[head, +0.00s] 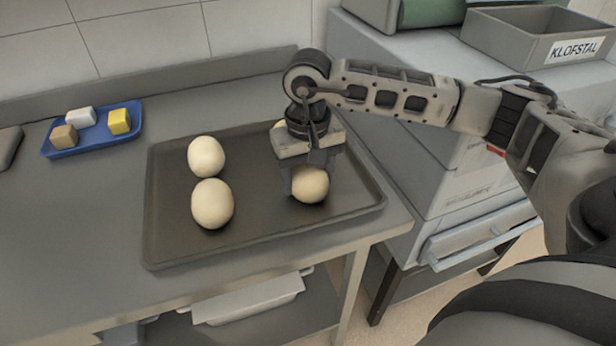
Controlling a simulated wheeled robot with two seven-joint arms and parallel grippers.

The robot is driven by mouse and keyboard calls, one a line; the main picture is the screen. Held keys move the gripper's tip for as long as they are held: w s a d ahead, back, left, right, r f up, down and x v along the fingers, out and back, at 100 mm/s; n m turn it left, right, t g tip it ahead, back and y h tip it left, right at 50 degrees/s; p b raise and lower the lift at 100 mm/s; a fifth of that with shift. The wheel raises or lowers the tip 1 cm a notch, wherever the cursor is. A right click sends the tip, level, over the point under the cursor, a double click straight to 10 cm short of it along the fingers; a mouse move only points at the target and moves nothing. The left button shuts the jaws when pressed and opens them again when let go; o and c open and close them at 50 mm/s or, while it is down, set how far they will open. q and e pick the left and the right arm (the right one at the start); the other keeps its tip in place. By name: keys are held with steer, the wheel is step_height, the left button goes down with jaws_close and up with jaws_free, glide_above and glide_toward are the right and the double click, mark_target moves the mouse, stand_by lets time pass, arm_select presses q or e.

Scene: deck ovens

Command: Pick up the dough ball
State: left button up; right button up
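Two pale dough balls, a far one (206,157) and a near one (212,204), sit on the left half of a dark baking tray (265,225). A third dough ball (310,186) is on the right half. My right gripper (308,180) points down over this third ball, its fingers low around it. The picture does not show whether they press on it. The ball appears to rest on the tray. A bit of another pale round shape (279,124) shows behind the gripper, mostly hidden. My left gripper is not in view.
A blue tray (95,145) with white, brown and yellow blocks lies at the back left. A labelled grey bin (540,35) stands on the unit at right. A pale container (248,299) is on the shelf below.

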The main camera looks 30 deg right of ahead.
steer(key=c, duration=0.4)
steer(key=shift+o, duration=0.2)
steer(key=shift+r, duration=0.1)
steer(key=shift+r, duration=0.3)
step_height(320, 180, up, 2)
steer(key=shift+b, duration=0.6)
steer(key=s+d+r+b, duration=0.2)
steer(key=s+r, duration=0.8)
steer(key=s, duration=0.4)
steer(key=shift+d+r, duration=0.15)
steer(key=shift+w, duration=0.1)
